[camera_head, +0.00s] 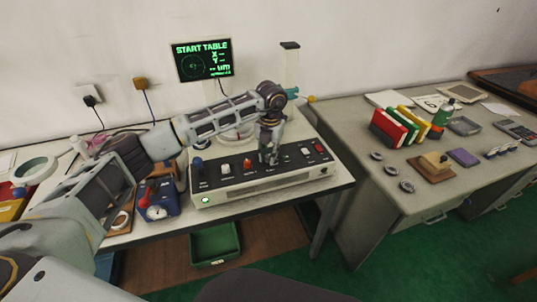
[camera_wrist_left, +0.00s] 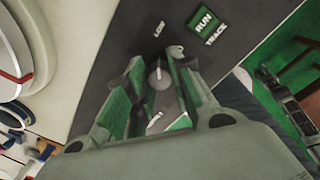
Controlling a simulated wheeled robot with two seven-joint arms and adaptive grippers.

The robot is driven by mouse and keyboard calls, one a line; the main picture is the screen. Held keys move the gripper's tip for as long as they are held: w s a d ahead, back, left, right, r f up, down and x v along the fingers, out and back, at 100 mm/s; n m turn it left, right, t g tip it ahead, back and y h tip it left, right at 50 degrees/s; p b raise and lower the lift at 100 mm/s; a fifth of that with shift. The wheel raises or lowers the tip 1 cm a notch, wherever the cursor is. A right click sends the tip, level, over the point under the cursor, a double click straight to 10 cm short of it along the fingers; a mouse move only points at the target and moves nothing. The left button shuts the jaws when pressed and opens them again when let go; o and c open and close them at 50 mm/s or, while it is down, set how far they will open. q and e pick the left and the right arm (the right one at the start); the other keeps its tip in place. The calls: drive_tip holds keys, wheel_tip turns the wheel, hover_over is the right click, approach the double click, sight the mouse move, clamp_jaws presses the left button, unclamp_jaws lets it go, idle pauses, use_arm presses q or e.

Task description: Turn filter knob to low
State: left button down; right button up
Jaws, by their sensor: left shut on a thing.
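The control box (camera_head: 262,190) has a dark top panel and stands on the left bench. My left gripper (camera_head: 269,158) reaches down onto the middle of that panel. In the left wrist view my left gripper (camera_wrist_left: 157,64) has a finger on each side of a small grey knob (camera_wrist_left: 158,78) with a white pointer mark, and is shut on it. A "LOW" label (camera_wrist_left: 159,28) is printed on the panel beyond the knob. In the head view the gripper hides this knob. My right gripper is not in view.
A monitor (camera_head: 203,60) reads "START TABLE". Bearing rings (camera_head: 391,170) lie on the right desk.

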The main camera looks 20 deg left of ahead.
use_arm(q)
drive_tip(key=shift+r, duration=0.1)
drive_tip(key=c, duration=1.7)
unclamp_jaws()
drive_tip(key=o, duration=0.5)
drive_tip(key=shift+c, duration=0.2)
drive_tip(key=shift+o, duration=0.2)
drive_tip(key=shift+r, duration=0.9)
wheel_tip(320, 180, up, 10)
drive_tip(key=shift+d, duration=0.2)
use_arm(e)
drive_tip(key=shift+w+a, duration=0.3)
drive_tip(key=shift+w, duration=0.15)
